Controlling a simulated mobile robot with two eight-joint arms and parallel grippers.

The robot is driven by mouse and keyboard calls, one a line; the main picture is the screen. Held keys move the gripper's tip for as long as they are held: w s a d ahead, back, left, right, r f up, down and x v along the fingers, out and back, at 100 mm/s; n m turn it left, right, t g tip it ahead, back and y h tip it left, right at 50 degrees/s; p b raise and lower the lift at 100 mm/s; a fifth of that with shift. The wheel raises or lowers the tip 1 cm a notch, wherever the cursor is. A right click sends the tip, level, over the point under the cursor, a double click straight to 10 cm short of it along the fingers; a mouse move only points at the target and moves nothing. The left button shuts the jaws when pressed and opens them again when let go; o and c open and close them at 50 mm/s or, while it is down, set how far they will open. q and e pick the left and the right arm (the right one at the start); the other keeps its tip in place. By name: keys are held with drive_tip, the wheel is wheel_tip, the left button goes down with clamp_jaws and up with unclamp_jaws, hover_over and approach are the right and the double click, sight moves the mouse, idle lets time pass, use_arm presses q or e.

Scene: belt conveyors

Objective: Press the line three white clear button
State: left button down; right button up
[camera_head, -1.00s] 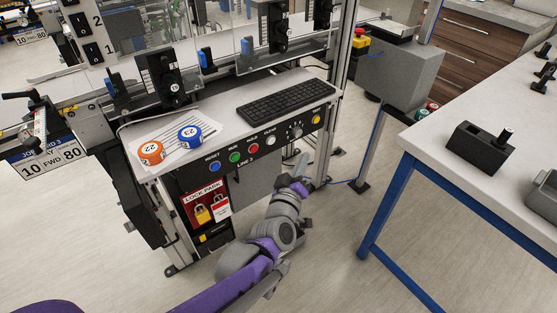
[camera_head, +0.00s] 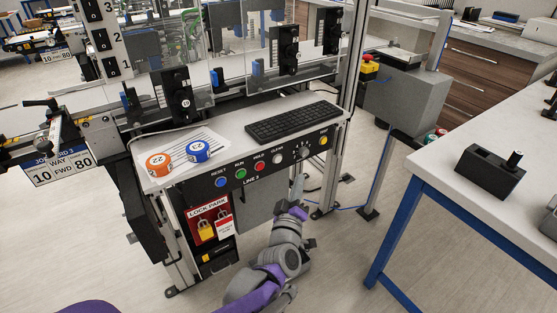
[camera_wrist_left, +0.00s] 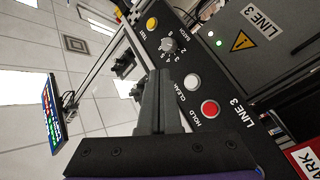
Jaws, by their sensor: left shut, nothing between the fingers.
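The white clear button (camera_head: 278,159) is on the black line 3 panel (camera_head: 200,187), between the red hold button and the dark selector knob. It also shows in the left wrist view (camera_wrist_left: 192,83), unobstructed. My left gripper (camera_head: 298,183) is shut and empty, pointing up just below and to the right of the button in the head view. In the left wrist view its closed fingers (camera_wrist_left: 152,98) lie left of the white button. I see no contact with the button. My right gripper is not in view.
The red hold button (camera_head: 259,166) and selector knob (camera_head: 303,152) flank the white one. A yellow button (camera_head: 323,141) is at the right end. A blue-legged table (camera_head: 428,173) stands right.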

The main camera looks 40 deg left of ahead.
sight(278, 160)
use_arm(q)
drive_tip(key=w+a+p, duration=0.1)
drive_tip(key=w+a, duration=0.1)
drive_tip(key=a, duration=0.4)
drive_tip(key=shift+w+a, duration=0.35)
drive_tip(key=shift+a+p, duration=0.1)
drive_tip(key=shift+p, duration=0.2)
idle(1.5)
drive_tip(key=shift+w+a, duration=0.2)
drive_tip(key=shift+a, duration=0.1)
drive_tip(key=shift+w+a+p, duration=0.1)
drive_tip(key=shift+a+p, duration=0.2)
drive_tip(key=shift+a, duration=0.05)
idle(0.6)
drive_tip(key=shift+d, duration=0.15)
drive_tip(key=shift+s+d, duration=0.3)
drive_tip(key=shift+d, duration=0.3)
